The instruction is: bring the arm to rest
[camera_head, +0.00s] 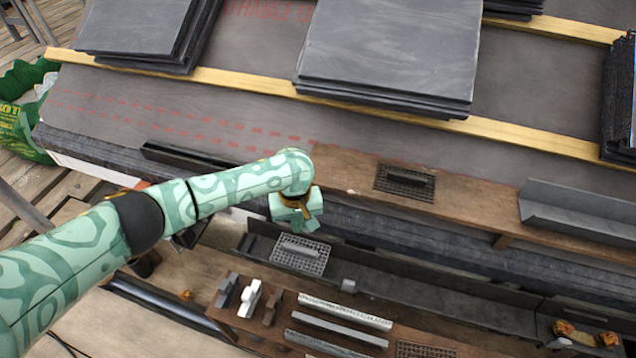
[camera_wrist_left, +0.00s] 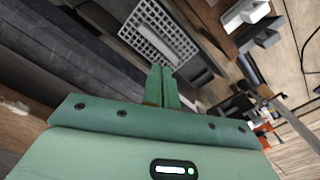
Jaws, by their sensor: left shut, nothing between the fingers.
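My left arm comes in from the left in the head view. Its gripper (camera_head: 306,226) points down over the gutter area at the eave, above and beside a grey grid piece (camera_head: 300,254). In the left wrist view the two green fingers (camera_wrist_left: 161,84) are pressed together with nothing between them. The same grid piece (camera_wrist_left: 158,30) shows beyond the fingertips there, apart from them. My right gripper is in neither view.
Slate stacks (camera_head: 390,50) lie on the roof against yellow battens (camera_head: 245,83). A wooden plank (camera_head: 465,198) carries a dark grid (camera_head: 404,183) and a grey gutter length (camera_head: 580,212). Small brackets and strips (camera_head: 340,312) lie below. A green bag (camera_head: 28,110) stands left.

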